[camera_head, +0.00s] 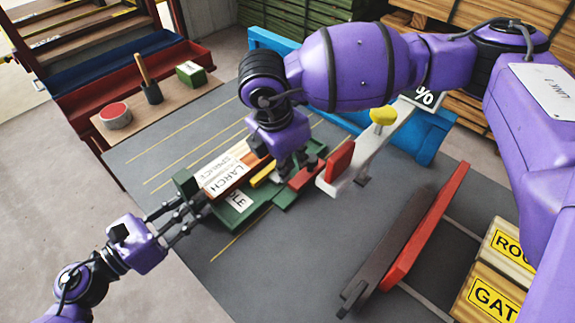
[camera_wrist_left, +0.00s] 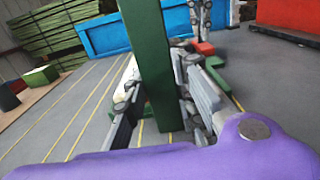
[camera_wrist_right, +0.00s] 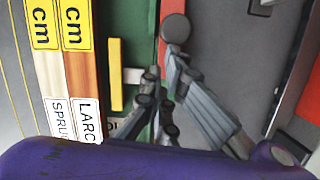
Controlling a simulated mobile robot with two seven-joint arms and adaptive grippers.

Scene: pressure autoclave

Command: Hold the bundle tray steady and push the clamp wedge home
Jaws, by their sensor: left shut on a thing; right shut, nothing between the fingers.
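The green bundle tray (camera_head: 240,217) lies on the grey bench, holding wooden pieces (camera_head: 225,174) labelled SPRUCE and LARCH. My left gripper (camera_head: 186,212) is shut on the tray's green end wall, which stands between its fingers in the left wrist view (camera_wrist_left: 152,60). A small red block (camera_head: 306,177), apparently the clamp wedge, sits at the tray's right side, near a yellow bar (camera_head: 263,173). My right gripper (camera_head: 284,168) is shut and empty just above the tray near the red block. In the right wrist view its fingertips (camera_wrist_right: 160,100) partly cover that area; contact cannot be told.
A white lever with a red pad (camera_head: 338,160) and yellow knob (camera_head: 383,116) stands to the right. A long red-and-dark bar (camera_head: 425,230) lies further right, by boards with yellow labels (camera_head: 490,300).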

